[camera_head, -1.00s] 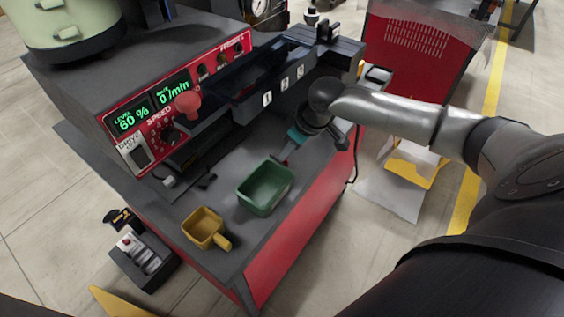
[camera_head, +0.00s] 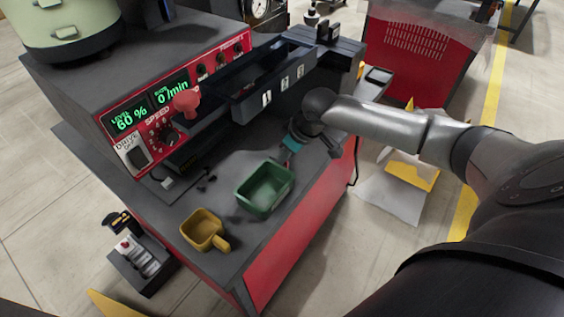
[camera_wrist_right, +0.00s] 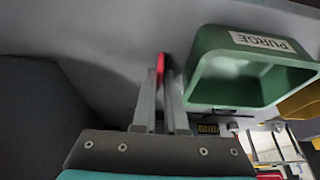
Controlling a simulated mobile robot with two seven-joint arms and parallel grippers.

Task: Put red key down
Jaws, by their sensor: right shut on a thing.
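The red key (camera_wrist_right: 161,66) shows in the right wrist view as a small red piece at the tips of my right gripper (camera_wrist_right: 163,82). The two fingers are shut on it. In the head view my right gripper (camera_head: 287,158) is low over the grey bench top, just behind the green bin. The key is too small there to make out clearly. I cannot tell whether the key touches the bench. My left gripper is not in view.
The green bin (camera_head: 244,198), labelled PURGE in the wrist view (camera_wrist_right: 199,86), stands close beside my right gripper. A yellow scoop (camera_head: 199,232) sits near the bench's front corner. Numbered dark trays (camera_head: 246,106) overhang the bench behind.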

